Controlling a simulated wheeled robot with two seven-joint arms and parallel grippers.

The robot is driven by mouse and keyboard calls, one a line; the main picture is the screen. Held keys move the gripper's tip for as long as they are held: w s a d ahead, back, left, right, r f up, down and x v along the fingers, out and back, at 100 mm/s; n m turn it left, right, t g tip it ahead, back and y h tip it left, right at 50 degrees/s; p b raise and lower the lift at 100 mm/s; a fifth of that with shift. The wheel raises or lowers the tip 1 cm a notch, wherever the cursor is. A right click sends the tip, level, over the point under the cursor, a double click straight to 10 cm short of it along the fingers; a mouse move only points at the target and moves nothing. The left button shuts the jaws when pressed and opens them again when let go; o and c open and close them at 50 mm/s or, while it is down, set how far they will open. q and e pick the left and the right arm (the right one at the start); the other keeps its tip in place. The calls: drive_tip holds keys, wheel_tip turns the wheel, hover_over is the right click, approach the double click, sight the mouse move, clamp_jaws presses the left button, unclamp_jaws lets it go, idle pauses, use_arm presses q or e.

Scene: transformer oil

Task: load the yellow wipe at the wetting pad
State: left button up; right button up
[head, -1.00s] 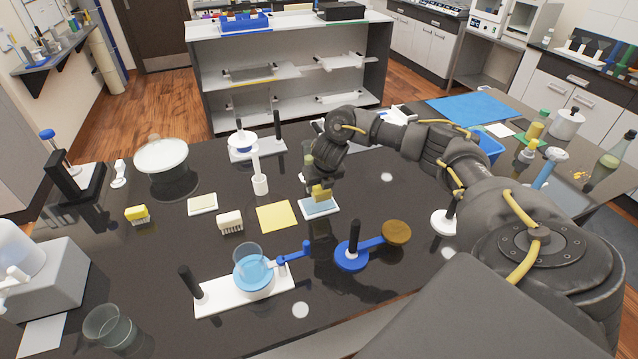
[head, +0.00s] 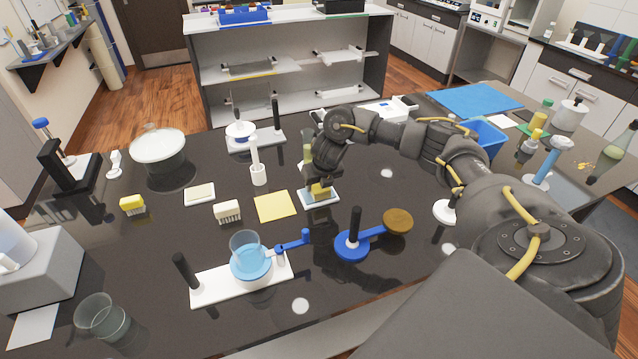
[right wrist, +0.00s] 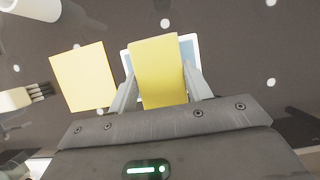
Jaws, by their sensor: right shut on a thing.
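My right gripper (head: 318,180) is shut on the yellow wipe (head: 320,190). The wipe is a yellow block and shows between the fingers (right wrist: 160,88) in the right wrist view (right wrist: 158,65). It is over the wetting pad, a light blue pad with a white rim (head: 322,203), and looks to be at or on its surface; contact is hard to tell. The wipe hides the middle of the pad, whose blue edge shows in the right wrist view (right wrist: 187,50). My left gripper is not in view.
A flat yellow square (head: 274,206) lies left of the pad. A white brush-like block (head: 227,211) and a yellow one (head: 132,204) are farther left.

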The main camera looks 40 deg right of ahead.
drive_tip(key=shift+f+b, duration=0.4)
drive_tip(key=shift+f, duration=0.15)
idle(1.4)
wheel_tip(320, 180, up, 7)
drive_tip(key=p, duration=0.6)
drive_tip(key=shift+r, duration=0.1)
idle(0.9)
